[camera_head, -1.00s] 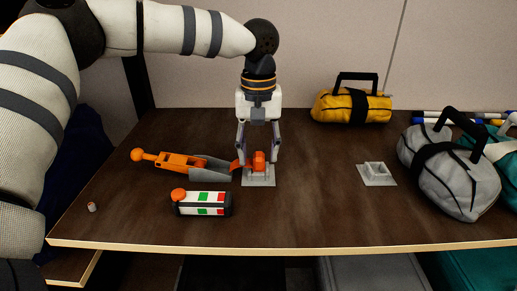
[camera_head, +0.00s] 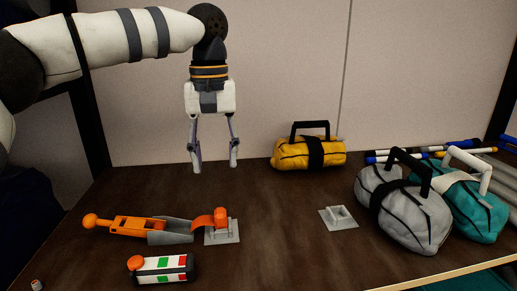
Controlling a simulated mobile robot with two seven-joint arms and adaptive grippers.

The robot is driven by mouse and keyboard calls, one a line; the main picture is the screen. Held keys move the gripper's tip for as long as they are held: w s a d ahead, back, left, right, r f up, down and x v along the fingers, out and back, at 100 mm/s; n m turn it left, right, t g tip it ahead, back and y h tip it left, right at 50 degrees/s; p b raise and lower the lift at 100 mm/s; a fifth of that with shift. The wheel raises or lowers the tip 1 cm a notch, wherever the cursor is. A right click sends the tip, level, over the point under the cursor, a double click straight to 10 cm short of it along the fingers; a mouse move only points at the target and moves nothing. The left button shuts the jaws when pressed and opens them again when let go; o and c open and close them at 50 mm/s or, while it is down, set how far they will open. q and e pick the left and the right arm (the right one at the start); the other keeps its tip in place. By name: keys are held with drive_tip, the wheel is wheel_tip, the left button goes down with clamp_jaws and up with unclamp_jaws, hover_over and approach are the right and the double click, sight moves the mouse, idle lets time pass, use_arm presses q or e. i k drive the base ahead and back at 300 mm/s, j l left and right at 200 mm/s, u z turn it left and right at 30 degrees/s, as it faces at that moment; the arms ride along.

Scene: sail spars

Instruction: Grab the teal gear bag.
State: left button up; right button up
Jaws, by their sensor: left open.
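The teal gear bag (camera_head: 478,211) lies at the right of the table, with a white handle (camera_head: 474,163) standing up. The grey bag (camera_head: 412,221) is in front of it to the left and hides part of it. My left gripper (camera_head: 214,168) is open and empty, pointing down in the air above the back left of the table, well to the left of the teal bag. My right gripper is not in view.
A yellow bag (camera_head: 296,158) stands at the back middle. Blue and white spars (camera_head: 420,154) lie behind the teal bag. Orange-and-grey hardware (camera_head: 140,226), a striped box (camera_head: 165,268) and a grey bracket (camera_head: 338,220) lie on the table (camera_head: 290,245). The front middle is clear.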

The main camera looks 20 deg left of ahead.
sight(477, 214)
drive_tip(key=k+l, duration=0.8)
drive_tip(key=k, duration=0.05)
